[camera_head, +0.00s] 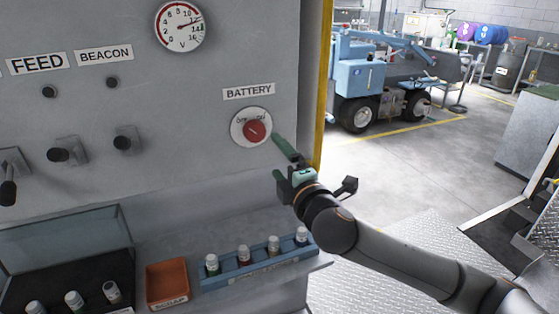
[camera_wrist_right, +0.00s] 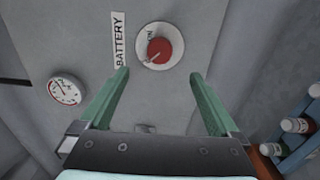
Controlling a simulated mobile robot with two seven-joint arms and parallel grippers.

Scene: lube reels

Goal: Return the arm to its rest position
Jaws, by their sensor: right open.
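My right gripper (camera_head: 286,150) is in front of the grey panel, just right of and below the red battery switch (camera_head: 254,131). In the right wrist view, its two green fingers (camera_wrist_right: 160,75) are spread apart with nothing between them. The red switch (camera_wrist_right: 159,50) on its round white plate shows beyond the fingertips, and a gap to the panel seems to remain. My right arm reaches in from the lower right of the head view. My left gripper is not in view.
The panel carries a gauge (camera_head: 181,26) and several dark knobs and levers. Below stand a blue rack (camera_head: 232,279) of capped bottles and an orange tray (camera_head: 167,284). A yellow edge (camera_head: 323,85) bounds the panel. Open floor and a blue vehicle (camera_head: 362,80) lie beyond.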

